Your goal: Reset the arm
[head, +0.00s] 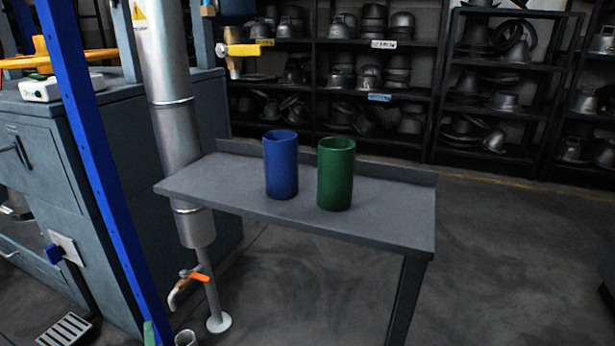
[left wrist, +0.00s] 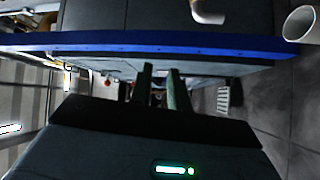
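My left gripper (head: 150,332) barely shows at the bottom left of the head view, as a greenish fingertip beside the blue post. In the left wrist view my left gripper (left wrist: 160,70) has its two dark green fingers apart, with nothing seen between them. It is open and empty, and points towards a horizontal blue bar (left wrist: 200,44). A blue cylinder (head: 281,165) and a green cylinder (head: 336,174) stand upright, side by side and apart, on the grey table (head: 400,215). My left gripper is well away from both. My right gripper is not in view.
The blue post (head: 90,150) rises close to my left gripper. A grey machine (head: 60,170) stands behind it. A metal pipe with an orange-handled tap (head: 195,275) is nearby. Shelves (head: 435,95) of metal parts line the back. Floor (head: 500,260) is clear at right.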

